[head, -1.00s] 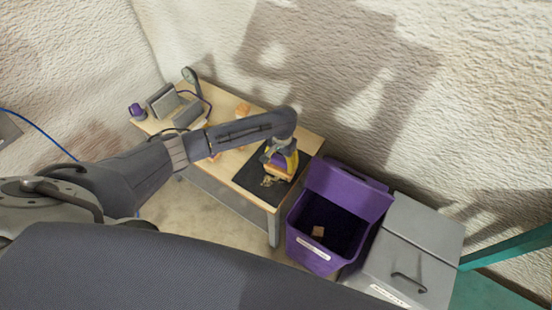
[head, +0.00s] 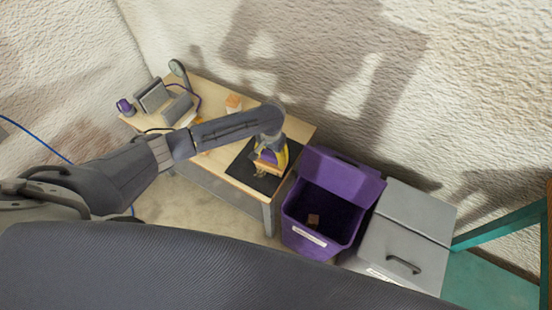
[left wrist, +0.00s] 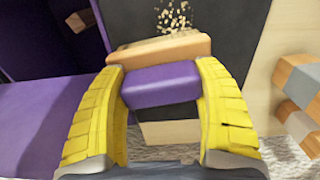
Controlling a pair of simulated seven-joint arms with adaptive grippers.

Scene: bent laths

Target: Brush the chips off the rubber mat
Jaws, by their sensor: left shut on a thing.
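My left gripper (left wrist: 161,92) has yellow padded fingers and is shut on a brush with a purple grip (left wrist: 160,84) and a tan wooden part (left wrist: 160,50). In the head view the left gripper (head: 270,160) is over the black rubber mat (head: 241,169) near the table's right end. A cluster of tan chips (left wrist: 174,15) lies on the mat, just beyond the brush in the left wrist view. In the head view the chips (head: 260,175) show small beside the brush. The brush's underside is hidden, so I cannot tell whether it touches the mat. My right gripper is not in view.
An open purple bin (head: 306,237) with a wooden block (head: 313,219) inside stands right of the table (head: 210,85). A grey lidded bin (head: 400,255) is beside it. A lamp, grey items and a purple object (head: 125,107) stand at the table's far left.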

